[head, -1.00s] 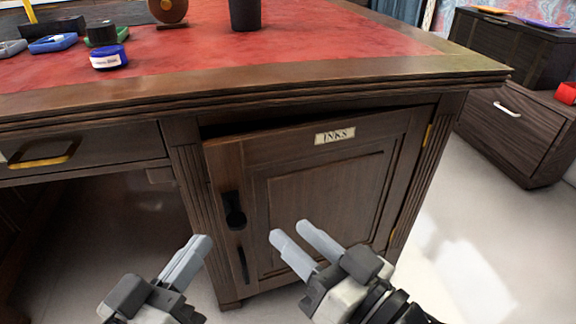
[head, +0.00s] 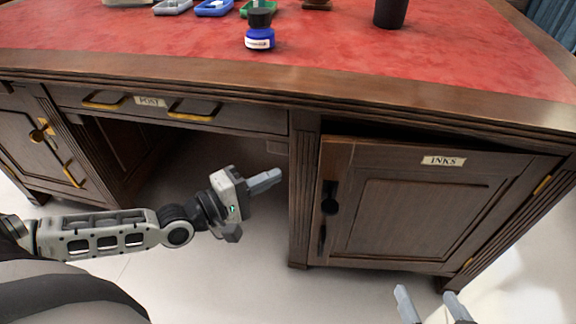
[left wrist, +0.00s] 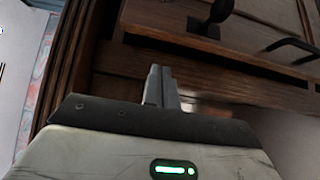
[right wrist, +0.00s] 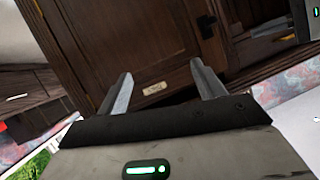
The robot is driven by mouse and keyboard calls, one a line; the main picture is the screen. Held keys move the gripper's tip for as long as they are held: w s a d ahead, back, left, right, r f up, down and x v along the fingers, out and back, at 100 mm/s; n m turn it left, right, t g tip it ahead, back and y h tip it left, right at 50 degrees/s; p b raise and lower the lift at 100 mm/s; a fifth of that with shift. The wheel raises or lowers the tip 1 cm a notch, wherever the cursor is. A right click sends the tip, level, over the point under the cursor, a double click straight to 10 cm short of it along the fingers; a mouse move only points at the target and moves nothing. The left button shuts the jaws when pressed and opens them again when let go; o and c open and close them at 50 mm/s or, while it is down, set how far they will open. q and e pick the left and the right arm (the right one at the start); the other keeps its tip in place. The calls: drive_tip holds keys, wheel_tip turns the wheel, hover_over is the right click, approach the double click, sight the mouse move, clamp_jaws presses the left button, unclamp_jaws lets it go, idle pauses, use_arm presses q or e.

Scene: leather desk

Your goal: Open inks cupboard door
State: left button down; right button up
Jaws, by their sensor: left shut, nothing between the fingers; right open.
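The inks cupboard door (head: 430,215) is dark panelled wood with an INKS label (head: 443,161) at its top and gold hinges on its right. It stands slightly ajar, with a dark gap along its top. A black latch (head: 330,197) and a black bar handle (head: 322,238) are near its left edge. My left gripper (head: 280,174) is shut and empty, left of the door beside the desk pillar. My right gripper (head: 428,292) is open and empty, in front of the door's lower part. In the right wrist view the label (right wrist: 154,88) shows between its fingers.
A drawer labelled POST (head: 150,101) and an open knee space are left of the cupboard. Another cupboard (head: 40,140) stands at far left. On the red desktop (head: 330,45) are an ink bottle (head: 260,32), a black cup (head: 390,13) and small trays. The floor in front is clear.

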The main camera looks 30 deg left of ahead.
use_arm(q)
drive_tip(key=shift+b+x, duration=0.9)
drive_tip(key=shift+x, duration=4)
drive_tip(key=shift+s, duration=0.1)
use_arm(e)
drive_tip(key=shift+s+a+r+t+y, duration=0.1)
drive_tip(key=shift+a+r+t+y, duration=0.2)
drive_tip(key=shift+r+t, duration=0.15)
drive_tip(key=shift+r, duration=0.15)
